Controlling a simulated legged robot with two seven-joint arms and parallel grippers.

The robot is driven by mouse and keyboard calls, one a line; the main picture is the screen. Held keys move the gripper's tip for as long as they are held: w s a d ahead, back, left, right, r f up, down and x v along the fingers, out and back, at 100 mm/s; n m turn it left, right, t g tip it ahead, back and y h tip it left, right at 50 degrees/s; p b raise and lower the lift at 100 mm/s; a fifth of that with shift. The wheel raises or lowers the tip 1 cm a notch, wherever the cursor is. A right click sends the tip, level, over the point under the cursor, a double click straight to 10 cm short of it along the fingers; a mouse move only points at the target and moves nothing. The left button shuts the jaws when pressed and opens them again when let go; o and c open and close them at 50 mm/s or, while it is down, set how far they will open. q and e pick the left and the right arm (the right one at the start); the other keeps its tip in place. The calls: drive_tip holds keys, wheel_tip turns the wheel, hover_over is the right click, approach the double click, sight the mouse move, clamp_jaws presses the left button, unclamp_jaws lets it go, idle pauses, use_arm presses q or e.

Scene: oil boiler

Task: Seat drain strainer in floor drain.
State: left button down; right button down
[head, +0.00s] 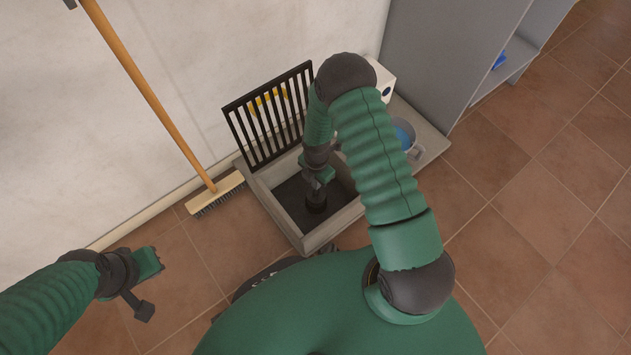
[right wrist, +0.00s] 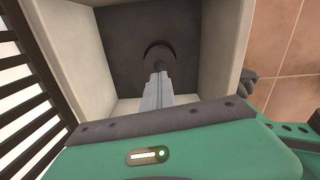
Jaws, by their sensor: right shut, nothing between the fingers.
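The floor drain lies in a square concrete basin (head: 284,209) with a dark floor, also seen in the right wrist view (right wrist: 62,55). A dark round piece (right wrist: 155,52) sits on that floor and also shows in the head view (head: 316,205). I cannot tell strainer from drain opening there. My right gripper (right wrist: 160,72) reaches down into the basin, shut and empty, its tips at the round piece; whether they touch is unclear.
A black slatted grate (head: 268,118) stands tilted against the wall behind the basin, with something yellow behind it. A broom (head: 213,192) leans left of it. A pail with blue inside (head: 404,135) and a white box (head: 385,80) stand right. The tiled floor at right is clear.

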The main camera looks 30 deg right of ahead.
use_arm(q)
drive_tip(key=shift+f, duration=0.55)
use_arm(e)
drive_tip(key=shift+f, duration=0.7)
use_arm(q)
drive_tip(key=shift+f+b, duration=0.15)
drive_tip(key=shift+b, duration=0.25)
use_arm(e)
drive_tip(key=shift+f, duration=0.35)
use_arm(q)
drive_tip(key=shift+f+b, duration=0.5)
use_arm(e)
drive_tip(key=shift+f, duration=0.9)
use_arm(q)
drive_tip(key=shift+r, duration=0.1)
use_arm(e)
drive_tip(key=shift+r, duration=0.1)
